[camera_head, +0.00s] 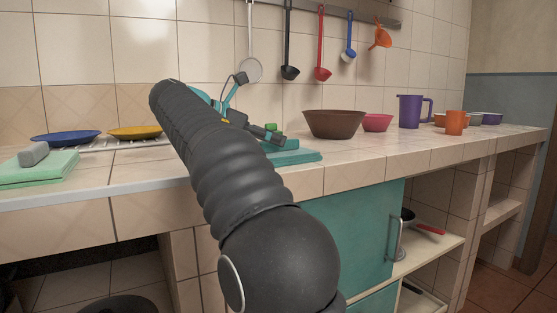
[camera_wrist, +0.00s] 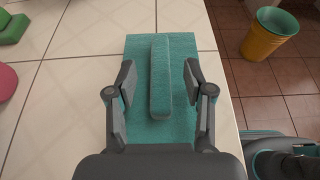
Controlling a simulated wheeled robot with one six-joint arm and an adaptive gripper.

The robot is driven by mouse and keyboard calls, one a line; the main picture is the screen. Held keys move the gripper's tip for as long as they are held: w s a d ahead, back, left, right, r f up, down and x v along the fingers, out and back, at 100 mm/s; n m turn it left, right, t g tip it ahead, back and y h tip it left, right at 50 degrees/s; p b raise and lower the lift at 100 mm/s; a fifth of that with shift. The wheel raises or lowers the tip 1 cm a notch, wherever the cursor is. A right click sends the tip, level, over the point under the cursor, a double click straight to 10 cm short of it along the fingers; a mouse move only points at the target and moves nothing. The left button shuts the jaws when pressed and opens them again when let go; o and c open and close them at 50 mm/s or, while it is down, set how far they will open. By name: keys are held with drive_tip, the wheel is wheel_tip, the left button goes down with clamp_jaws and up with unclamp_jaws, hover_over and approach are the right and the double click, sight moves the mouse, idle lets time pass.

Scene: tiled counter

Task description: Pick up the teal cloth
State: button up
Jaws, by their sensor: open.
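The teal cloth (camera_wrist: 180,125) lies flat on the tiled counter near its front edge, and it also shows in the head view (camera_head: 300,158), partly behind my arm. A long, narrow teal bar (camera_wrist: 160,78), a block or a raised fold, lies lengthwise on top of it. My gripper (camera_wrist: 160,77) is open over the cloth, with one finger on each side of the bar and visible gaps to it. In the head view my gripper (camera_head: 272,136) is small and partly hidden. I cannot tell whether the fingertips touch the cloth.
A brown bowl (camera_head: 334,123) and a pink bowl (camera_head: 377,122) stand right of the cloth. A green object (camera_wrist: 12,28) lies beyond. At left are a mint cloth (camera_head: 40,172), grey block (camera_head: 34,153) and plates (camera_head: 65,138). The counter edge drops to the floor.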

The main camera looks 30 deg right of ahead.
sight(292, 153)
drive_tip(key=x, duration=0.3)
drive_tip(key=shift+d+f+b, duration=0.1)
drive_tip(key=shift+b, duration=0.3)
clamp_jaws()
